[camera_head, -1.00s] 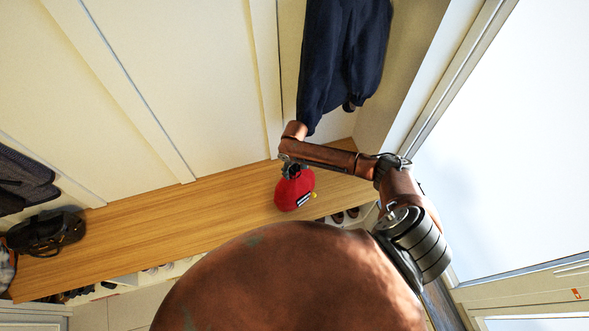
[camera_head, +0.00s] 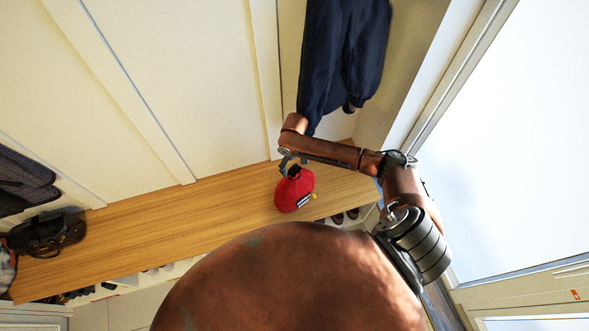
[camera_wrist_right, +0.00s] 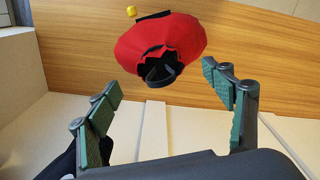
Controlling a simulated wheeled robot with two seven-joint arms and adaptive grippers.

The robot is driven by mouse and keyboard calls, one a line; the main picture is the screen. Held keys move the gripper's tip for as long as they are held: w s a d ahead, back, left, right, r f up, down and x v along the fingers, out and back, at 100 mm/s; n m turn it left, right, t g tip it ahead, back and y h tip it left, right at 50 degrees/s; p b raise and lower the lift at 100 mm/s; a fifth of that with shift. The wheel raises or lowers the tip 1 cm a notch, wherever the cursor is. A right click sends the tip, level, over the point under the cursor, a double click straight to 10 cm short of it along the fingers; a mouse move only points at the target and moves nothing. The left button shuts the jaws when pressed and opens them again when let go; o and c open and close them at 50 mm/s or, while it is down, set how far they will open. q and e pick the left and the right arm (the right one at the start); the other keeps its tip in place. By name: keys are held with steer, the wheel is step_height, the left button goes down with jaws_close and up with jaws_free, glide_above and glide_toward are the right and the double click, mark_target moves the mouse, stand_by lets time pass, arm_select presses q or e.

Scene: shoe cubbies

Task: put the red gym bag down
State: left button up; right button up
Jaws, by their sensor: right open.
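The red gym bag (camera_head: 294,191) sits on the wooden bench top (camera_head: 190,212), toward its right end. It is round, with a gathered dark opening at the top, a dark and white label and a small yellow part. My right gripper (camera_head: 292,164) is just above and behind the bag's top in the head view. In the right wrist view the bag (camera_wrist_right: 160,48) lies beyond the spread green-padded fingers of the right gripper (camera_wrist_right: 168,95), with nothing between them. My left gripper is not in view.
A dark blue garment (camera_head: 343,55) hangs behind my right arm. A black bag (camera_head: 45,233) sits at the bench's left end, near dark hanging clothes (camera_head: 22,180). Shoes (camera_head: 345,216) show in cubbies below the bench. The bench's middle is clear.

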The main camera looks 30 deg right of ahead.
step_height(320, 180, up, 7)
steer(key=shift+r, duration=0.15)
stand_by(1.3)
